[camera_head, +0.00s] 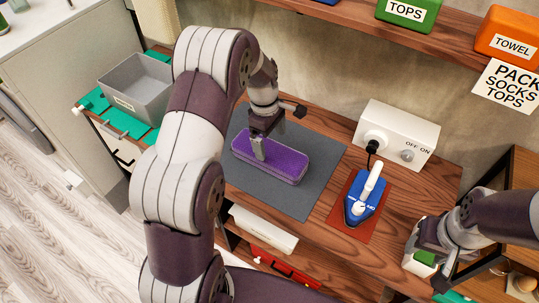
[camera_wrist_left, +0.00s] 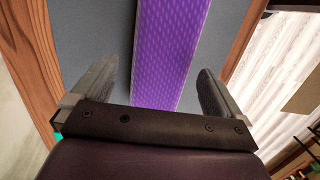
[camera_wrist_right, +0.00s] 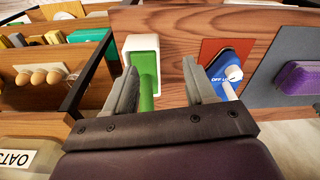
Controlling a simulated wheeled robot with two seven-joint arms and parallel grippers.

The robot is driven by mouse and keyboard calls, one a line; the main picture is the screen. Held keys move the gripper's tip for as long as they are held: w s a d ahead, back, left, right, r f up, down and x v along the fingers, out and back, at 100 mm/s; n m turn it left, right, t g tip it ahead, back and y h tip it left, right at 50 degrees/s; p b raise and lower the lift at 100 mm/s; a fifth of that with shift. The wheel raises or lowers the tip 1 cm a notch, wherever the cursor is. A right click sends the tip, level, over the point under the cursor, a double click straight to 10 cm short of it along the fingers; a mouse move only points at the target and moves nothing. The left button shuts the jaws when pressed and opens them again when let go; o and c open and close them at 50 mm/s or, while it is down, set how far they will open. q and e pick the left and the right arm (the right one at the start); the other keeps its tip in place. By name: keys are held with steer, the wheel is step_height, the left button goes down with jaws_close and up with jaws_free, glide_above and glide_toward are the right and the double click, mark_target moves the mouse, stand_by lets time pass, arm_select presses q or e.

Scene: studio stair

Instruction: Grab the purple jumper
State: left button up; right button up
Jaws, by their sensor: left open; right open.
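The purple jumper (camera_head: 290,164) lies as a folded, flat-topped oblong on a grey mat (camera_head: 306,203) on the wooden worktop. My left gripper (camera_head: 260,147) is open at the jumper's left part. In the left wrist view the jumper (camera_wrist_left: 165,45) runs between the two spread fingers, with grey mat showing on both sides; I cannot tell whether they touch it. My right gripper (camera_wrist_right: 160,68) is open at the worktop's right end, away from the jumper. A white holder with a green part (camera_wrist_right: 146,82) shows between its fingers. The jumper's edge also shows in the right wrist view (camera_wrist_right: 300,82).
A blue iron (camera_head: 362,205) stands on a dark red pad (camera_head: 345,225) right of the mat. Behind it is a white switch box (camera_head: 398,130). A grey bin (camera_head: 140,82) stands at left. A shelf above holds a green TOPS box (camera_head: 408,12) and an orange TOWEL box (camera_head: 508,35).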

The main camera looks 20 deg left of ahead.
mark_target(269, 148)
arm_select(q)
step_height(269, 148, down, 5)
steer(key=shift+s+r, duration=0.1)
steer(key=shift+s, duration=0.05)
steer(key=c, duration=1)
